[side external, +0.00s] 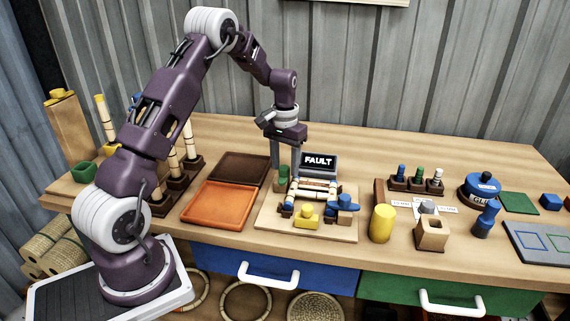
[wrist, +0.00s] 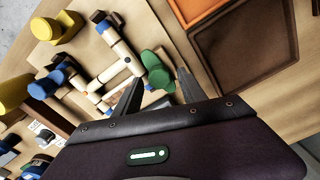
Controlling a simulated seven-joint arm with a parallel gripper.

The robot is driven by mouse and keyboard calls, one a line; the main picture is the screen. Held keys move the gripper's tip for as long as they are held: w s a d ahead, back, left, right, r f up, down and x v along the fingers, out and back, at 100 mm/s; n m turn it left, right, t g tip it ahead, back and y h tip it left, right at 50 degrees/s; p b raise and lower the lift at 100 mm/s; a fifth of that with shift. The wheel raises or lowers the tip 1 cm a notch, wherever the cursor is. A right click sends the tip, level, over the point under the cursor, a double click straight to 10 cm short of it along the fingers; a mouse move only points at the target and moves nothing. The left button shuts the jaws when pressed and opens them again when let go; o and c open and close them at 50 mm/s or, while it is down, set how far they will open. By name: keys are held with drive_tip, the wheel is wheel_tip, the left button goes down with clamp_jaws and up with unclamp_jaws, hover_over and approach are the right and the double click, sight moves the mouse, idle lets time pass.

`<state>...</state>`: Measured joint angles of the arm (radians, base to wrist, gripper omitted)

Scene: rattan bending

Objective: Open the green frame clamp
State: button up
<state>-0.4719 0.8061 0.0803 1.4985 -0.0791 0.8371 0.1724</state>
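The green frame clamp (side external: 283,173) stands at the back left of the pale frame board (side external: 265,222). In the wrist view the green clamp (wrist: 154,67) shows its rounded top and base. My gripper (side external: 286,167) points down over it with its fingers apart. In the wrist view my gripper (wrist: 159,80) has one finger on each side of the clamp's near part; I cannot tell whether they touch it. Light rattan pieces (side external: 318,184) lie in the frame. A yellow clamp (side external: 306,212) and a blue clamp (side external: 347,203) sit at the front and right.
A display (side external: 319,164) reading FAULT stands behind the board. An orange tray (side external: 218,205) and a dark brown tray (side external: 243,168) lie to the left. A yellow cylinder (side external: 382,223) stands close on the right, with a wooden block (side external: 432,235) beyond it.

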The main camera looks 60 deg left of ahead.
sight(285, 166)
wheel_tip(285, 166, up, 7)
drive_tip(key=shift+r, duration=0.1)
idle(0.3)
drive_tip(key=s+d+r+m+t, duration=0.2)
drive_tip(key=s+d+r, duration=0.6)
drive_tip(key=d+r, duration=0.5)
drive_tip(key=s+d+m+t, duration=0.1)
drive_tip(key=s+d, duration=0.4)
drive_tip(key=s, duration=0.5)
drive_tip(key=s+d+m+t, duration=0.1)
drive_tip(key=s+d, duration=0.4)
drive_tip(key=s, duration=0.5)
drive_tip(key=shift+d+m+t, duration=0.3)
drive_tip(key=shift+d+t, duration=0.05)
drive_tip(key=shift+t, duration=0.45)
